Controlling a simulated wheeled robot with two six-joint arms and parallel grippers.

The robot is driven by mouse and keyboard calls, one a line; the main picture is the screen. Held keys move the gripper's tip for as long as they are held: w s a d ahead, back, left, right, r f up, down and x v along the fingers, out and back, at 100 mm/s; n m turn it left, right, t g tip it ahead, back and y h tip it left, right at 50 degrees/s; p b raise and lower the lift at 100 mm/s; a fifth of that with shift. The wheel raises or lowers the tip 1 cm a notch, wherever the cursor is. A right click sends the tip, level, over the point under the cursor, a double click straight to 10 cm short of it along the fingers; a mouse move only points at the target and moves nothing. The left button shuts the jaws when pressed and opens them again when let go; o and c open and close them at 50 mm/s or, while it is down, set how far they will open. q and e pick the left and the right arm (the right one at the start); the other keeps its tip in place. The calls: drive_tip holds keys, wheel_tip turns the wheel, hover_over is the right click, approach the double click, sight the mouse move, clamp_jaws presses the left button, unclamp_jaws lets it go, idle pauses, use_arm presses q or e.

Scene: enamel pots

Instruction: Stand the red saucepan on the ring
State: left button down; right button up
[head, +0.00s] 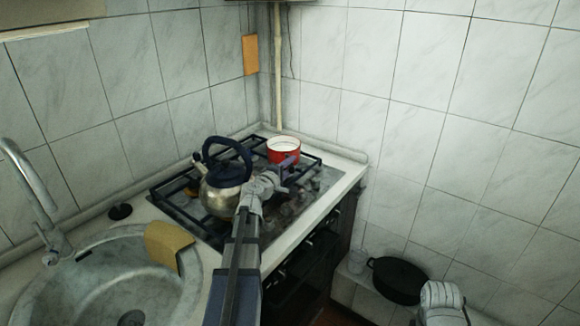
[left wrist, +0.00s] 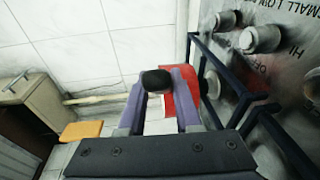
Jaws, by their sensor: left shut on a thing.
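The red saucepan (head: 283,151), pale inside, is upright at the far right part of the hob in the head view. My left gripper (head: 286,170) is on its near side, shut on its handle. In the left wrist view the dark handle end (left wrist: 157,80) shows between the fingers, and the red side of the pan (left wrist: 182,98) shows beyond, partly hidden by a finger. Black grate bars (head: 315,157) of the hob are close to the pan. I cannot tell whether its base touches them. Which ring is below it is hidden. My right gripper's fingers are not visible.
A steel kettle (head: 222,190) with a dark handle stands on the hob left of my left gripper. A sink (head: 60,282) with a tap is at the left. A black pan (head: 398,281) stands low at the right. Tiled walls close off the back and right.

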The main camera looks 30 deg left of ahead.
use_arm(q)
drive_tip(key=shift+f+b, duration=0.55)
drive_tip(key=shift+b, duration=0.05)
idle(0.5)
drive_tip(key=c, duration=0.5)
unclamp_jaws()
drive_tip(key=s, duration=0.5)
drive_tip(key=s+r+p, duration=0.1)
drive_tip(key=s, duration=0.1)
drive_tip(key=shift+s+d, duration=0.35)
drive_tip(key=shift+s, duration=0.05)
